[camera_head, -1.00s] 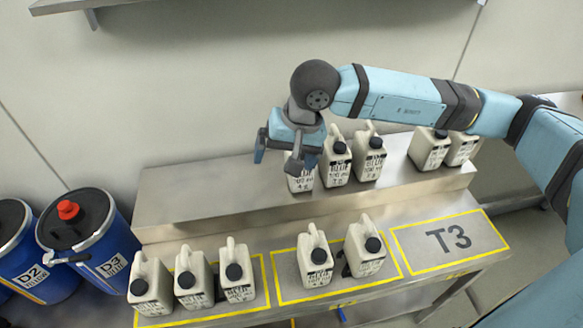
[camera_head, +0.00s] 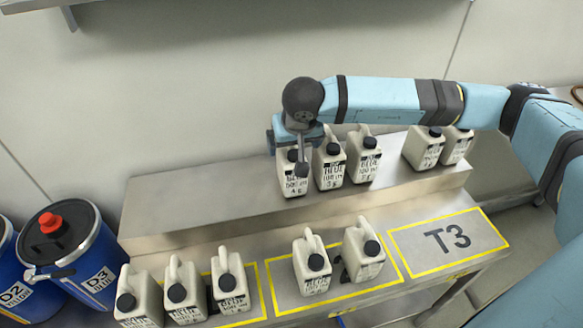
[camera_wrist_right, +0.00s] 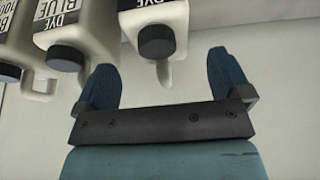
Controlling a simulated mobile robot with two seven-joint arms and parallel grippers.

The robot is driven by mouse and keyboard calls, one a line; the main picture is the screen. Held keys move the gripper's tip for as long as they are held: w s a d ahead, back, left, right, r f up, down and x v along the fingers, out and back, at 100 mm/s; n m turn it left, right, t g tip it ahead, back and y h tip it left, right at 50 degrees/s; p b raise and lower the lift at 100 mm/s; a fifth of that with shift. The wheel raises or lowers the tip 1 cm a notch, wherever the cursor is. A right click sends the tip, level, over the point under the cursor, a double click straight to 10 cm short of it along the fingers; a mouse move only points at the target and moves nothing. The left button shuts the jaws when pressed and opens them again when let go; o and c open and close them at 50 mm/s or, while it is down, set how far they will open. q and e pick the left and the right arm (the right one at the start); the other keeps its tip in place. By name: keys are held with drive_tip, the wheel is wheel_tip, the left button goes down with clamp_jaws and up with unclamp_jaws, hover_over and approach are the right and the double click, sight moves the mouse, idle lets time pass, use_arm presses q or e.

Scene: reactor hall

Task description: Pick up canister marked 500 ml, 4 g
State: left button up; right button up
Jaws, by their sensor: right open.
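The canister marked 500 ml, 4 g (camera_head: 294,184) is cream-white with a black cap and a black-and-white label. It stands upright at the left end of the group on the raised steel shelf. My right gripper (camera_head: 289,152) is at its top and partly hides it. In the right wrist view my right gripper (camera_wrist_right: 163,75) is open. The handle of a canister (camera_wrist_right: 153,22) labelled DYE BLUE shows between its fingers, with no clear grip on it. My left gripper is not in view.
Two similar canisters (camera_head: 329,172) (camera_head: 362,165) stand close to the right of it, and two more (camera_head: 424,151) farther right. Several canisters (camera_head: 229,291) stand on the lower table (camera_head: 408,288). The T3 area (camera_head: 448,239) is empty. Blue drums (camera_head: 85,262) stand at the left.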

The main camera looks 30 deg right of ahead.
sight(291, 148)
drive_tip(key=x, duration=0.4)
drive_tip(key=shift+w+f, duration=0.15)
drive_tip(key=shift+w, duration=0.25)
drive_tip(key=shift+c, duration=0.3)
drive_tip(key=c, duration=1.6)
